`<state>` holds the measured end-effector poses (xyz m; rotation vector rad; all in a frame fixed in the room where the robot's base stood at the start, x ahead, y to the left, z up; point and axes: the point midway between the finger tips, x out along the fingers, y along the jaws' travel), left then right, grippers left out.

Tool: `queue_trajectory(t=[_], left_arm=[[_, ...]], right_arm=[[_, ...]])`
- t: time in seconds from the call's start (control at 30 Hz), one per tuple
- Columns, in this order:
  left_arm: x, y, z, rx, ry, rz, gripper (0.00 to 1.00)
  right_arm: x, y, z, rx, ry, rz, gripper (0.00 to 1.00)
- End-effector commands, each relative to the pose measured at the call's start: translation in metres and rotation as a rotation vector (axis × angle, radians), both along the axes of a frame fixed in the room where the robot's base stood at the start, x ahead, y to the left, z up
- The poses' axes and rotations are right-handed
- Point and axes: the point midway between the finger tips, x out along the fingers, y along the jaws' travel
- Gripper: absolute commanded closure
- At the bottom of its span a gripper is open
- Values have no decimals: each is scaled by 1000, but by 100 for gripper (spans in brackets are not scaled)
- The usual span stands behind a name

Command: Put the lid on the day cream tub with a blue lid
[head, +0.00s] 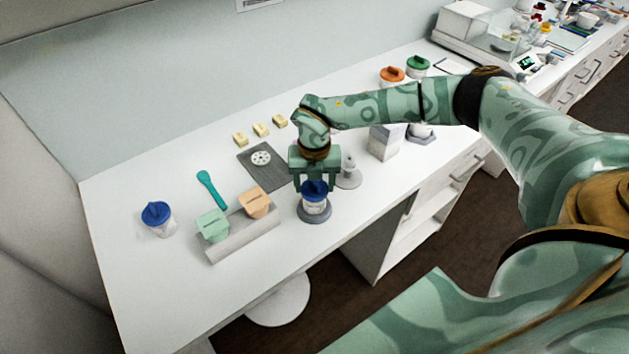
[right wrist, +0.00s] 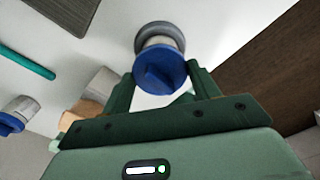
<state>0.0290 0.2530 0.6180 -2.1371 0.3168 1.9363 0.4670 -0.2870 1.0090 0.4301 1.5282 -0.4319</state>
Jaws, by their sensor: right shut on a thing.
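A white day cream tub (head: 314,205) stands upright on a round grey base near the table's front edge. A blue lid (head: 316,188) is at its top, between the fingers of my right gripper (head: 315,184), which is shut on it. In the right wrist view the blue lid (right wrist: 160,71) sits between the fingertips and covers most of the tub (right wrist: 156,41). I cannot tell whether the lid is fully seated. My left gripper is not in view.
A grey holder (head: 240,239) with green and tan pieces is left of the tub. A teal spatula (head: 211,189) and a dark mat (head: 264,173) lie behind. A grey-white stand (head: 348,172) is close right of my gripper.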

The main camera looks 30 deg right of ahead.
Motion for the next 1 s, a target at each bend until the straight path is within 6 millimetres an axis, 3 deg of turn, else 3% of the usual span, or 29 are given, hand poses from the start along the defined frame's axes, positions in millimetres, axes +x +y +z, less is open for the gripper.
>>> queue_trajectory(t=[1.0], left_arm=[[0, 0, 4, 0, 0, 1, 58]], right_arm=[[0, 0, -7, 0, 0, 0, 60]])
